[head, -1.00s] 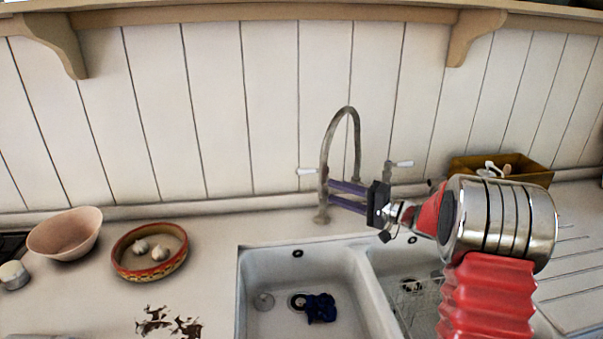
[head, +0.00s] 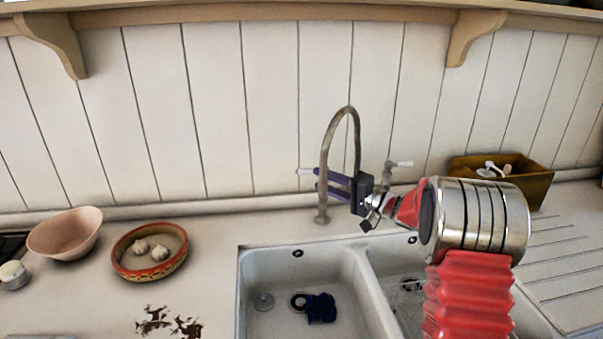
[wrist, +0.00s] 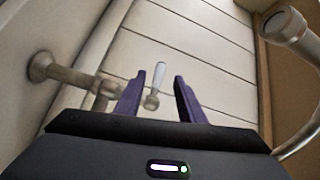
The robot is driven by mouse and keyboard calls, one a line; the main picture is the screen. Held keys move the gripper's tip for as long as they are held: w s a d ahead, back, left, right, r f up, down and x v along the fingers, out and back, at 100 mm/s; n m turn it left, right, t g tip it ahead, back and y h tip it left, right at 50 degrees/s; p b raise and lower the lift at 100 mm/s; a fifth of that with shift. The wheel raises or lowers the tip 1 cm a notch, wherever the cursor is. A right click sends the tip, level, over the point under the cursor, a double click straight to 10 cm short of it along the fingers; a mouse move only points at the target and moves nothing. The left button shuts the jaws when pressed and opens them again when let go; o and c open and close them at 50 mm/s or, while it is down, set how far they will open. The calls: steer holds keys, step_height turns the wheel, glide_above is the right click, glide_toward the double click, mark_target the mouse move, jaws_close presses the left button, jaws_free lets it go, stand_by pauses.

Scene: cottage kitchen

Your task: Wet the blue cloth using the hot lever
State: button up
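The blue cloth (head: 320,308) lies crumpled in the left sink basin, beside its drain. The tap (head: 342,135) has a tall curved spout and two white-handled levers, a left lever (head: 307,171) and a right lever (head: 400,163). No hot marking is readable on either. In the wrist view, the white lever handle (wrist: 132,90) shows between the fingers of my gripper (wrist: 159,80), closer to the left finger. Contact cannot be told. No water is visible.
The spout end (wrist: 288,27) is close on the right in the wrist view. The double sink (head: 262,262) is below. A pink bowl (head: 64,234), a dish with garlic (head: 128,272) and a wooden box (head: 535,185) stand on the counter.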

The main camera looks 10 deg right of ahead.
mark_target(301, 172)
steer(key=x, duration=0.8)
steer(key=shift+w+a, duration=0.25)
steer(key=shift+a, duration=0.1)
steer(key=shift+c, duration=0.4)
jaws_close()
steer(key=shift+d, duration=0.3)
steer(key=shift+a+f, duration=0.1)
steer(key=shift+a, duration=0.05)
